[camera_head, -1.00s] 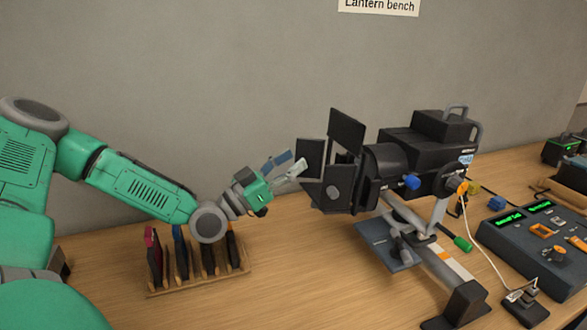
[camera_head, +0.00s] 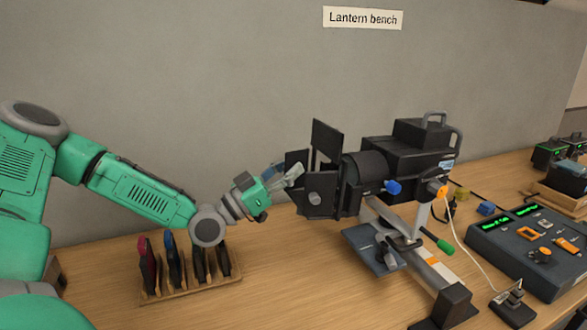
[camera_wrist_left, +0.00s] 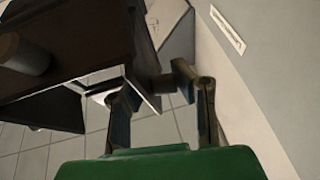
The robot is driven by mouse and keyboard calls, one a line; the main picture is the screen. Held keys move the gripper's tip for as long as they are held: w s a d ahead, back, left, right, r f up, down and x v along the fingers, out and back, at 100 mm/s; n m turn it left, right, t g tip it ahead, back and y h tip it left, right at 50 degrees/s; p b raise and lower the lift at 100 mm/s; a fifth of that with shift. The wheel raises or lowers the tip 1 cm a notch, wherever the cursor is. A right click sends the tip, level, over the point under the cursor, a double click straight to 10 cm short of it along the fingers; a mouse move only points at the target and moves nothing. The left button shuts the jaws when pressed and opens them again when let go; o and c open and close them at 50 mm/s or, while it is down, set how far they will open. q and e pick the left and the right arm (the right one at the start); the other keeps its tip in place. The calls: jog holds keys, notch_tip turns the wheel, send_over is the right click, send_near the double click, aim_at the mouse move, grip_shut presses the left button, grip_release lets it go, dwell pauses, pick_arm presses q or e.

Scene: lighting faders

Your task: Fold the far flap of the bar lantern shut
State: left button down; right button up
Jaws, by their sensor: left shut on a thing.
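The black bar lantern (camera_head: 405,165) stands on a stand on the bench, its flaps facing left. The far flap (camera_head: 296,158) is a dark plate at the lantern's front left, standing open, away from the lens. A top flap (camera_head: 326,139) stands up, and a near flap with a round knob (camera_head: 316,199) is in front. My left gripper (camera_head: 286,174) is at the far flap's left edge, its fingers shut on it. In the left wrist view, a dark plate edge reaches between the fingertips (camera_wrist_left: 158,88). The exact contact is partly hidden. My right gripper is out of view.
A wooden rack (camera_head: 190,288) with several upright coloured pieces stands below my left forearm. A control desk (camera_head: 528,245) with green displays is at the right. A white cable runs from the lantern. The bench between rack and stand is clear.

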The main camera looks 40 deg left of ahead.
pick_arm(q)
jog(key=h, duration=0.1)
jog(key=m+g+h, duration=0.1)
jog(key=a+h, duration=0.1)
jog(key=shift+w+f+m+g, duration=0.25)
jog(key=shift+f+m+g, duration=0.15)
jog(key=w+m+g+h+b, duration=0.1)
jog(key=m+g+h+b, duration=0.3)
jog(key=g+b, duration=0.3)
jog(key=w+m+g+h+b, duration=0.2)
jog(key=m+g+h+b, duration=0.2)
jog(key=g+b, duration=0.3)
jog(key=w+m+g+h+b, duration=0.1)
jog(key=m+g+h+b, duration=0.3)
jog(key=g+b, duration=0.3)
jog(key=shift+w+a+f+m+g, duration=0.15)
jog(key=shift+a+m+g, duration=0.1)
jog(key=shift+g, duration=0.2)
jog(key=shift+w+a+r+m+g, duration=0.15)
jog(key=shift+m+g, duration=0.1)
jog(key=shift+g, duration=0.2)
